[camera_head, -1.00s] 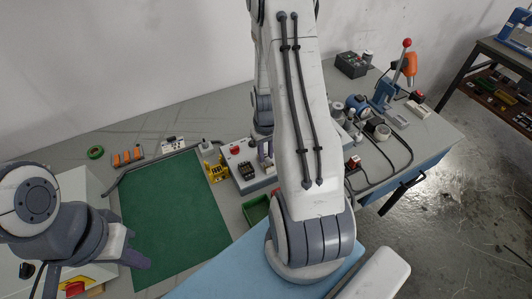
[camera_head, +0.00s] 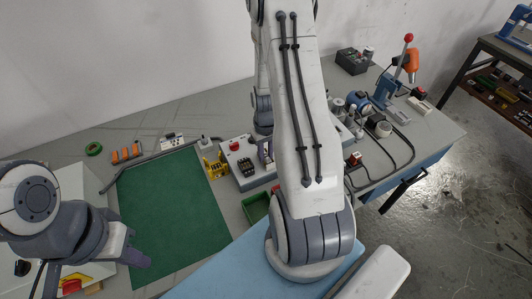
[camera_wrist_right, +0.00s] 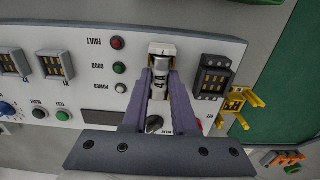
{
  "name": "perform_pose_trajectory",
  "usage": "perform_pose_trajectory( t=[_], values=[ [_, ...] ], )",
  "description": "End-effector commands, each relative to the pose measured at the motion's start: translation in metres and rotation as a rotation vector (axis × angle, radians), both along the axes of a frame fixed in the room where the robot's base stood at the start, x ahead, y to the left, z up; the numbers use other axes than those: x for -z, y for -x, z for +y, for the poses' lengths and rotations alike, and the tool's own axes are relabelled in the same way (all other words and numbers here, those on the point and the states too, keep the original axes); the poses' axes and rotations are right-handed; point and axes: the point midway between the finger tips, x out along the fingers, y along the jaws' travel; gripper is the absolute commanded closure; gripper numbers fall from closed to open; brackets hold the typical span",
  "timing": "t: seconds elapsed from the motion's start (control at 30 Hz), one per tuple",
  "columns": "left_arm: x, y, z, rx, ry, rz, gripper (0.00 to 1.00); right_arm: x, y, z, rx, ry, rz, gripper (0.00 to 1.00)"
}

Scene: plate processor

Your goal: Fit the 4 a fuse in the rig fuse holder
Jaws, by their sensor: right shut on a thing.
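In the right wrist view my right gripper (camera_wrist_right: 161,82) is shut on a small silvery cylinder, apparently the fuse (camera_wrist_right: 161,66). Its tips are at a white and dark block, likely the rig fuse holder (camera_wrist_right: 162,47), on the light grey rig panel (camera_wrist_right: 88,60). The fuse's far end meets or overlaps the block; I cannot tell whether it is seated. The fuse's rating is not readable. In the head view my right gripper (camera_head: 266,151) is partly hidden by my arm, over the grey rig box (camera_head: 241,177). My left gripper (camera_head: 136,250) hangs over the green mat's left edge; its jaw opening is unclear.
The panel carries lamps, buttons, dark sockets (camera_wrist_right: 213,77) and a round silvery part (camera_wrist_right: 154,123) between my fingers. A yellow rack (camera_head: 216,166) stands beside the box, a green tray (camera_head: 256,208) in front. The green mat (camera_head: 172,215) is clear.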

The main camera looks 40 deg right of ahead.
Motion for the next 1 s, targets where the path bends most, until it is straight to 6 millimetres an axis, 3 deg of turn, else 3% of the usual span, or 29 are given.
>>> perform_pose_trajectory(
  t=[0.17,0.2,0.27,0.67,1.0],
  values=[
    [0.000,0.000,0.000,0.000,0.000,0.000,1.00,0.000,0.000,0.000,0.000,0.000,0.000,1.00],
    [0.000,0.000,0.000,0.000,0.000,0.000,1.00,0.000,0.000,0.000,0.000,0.000,0.000,0.59],
    [0.000,0.000,0.000,0.000,0.000,0.000,1.00,0.000,0.000,0.000,0.000,0.000,0.000,0.39],
    [0.001,0.000,0.000,0.001,0.000,0.000,1.00,-0.006,-0.001,-0.001,0.000,0.002,-0.003,0.39],
    [0.008,0.000,0.000,0.001,0.000,0.000,1.00,-0.066,-0.002,-0.001,0.000,0.004,-0.007,0.39]
  ],
)
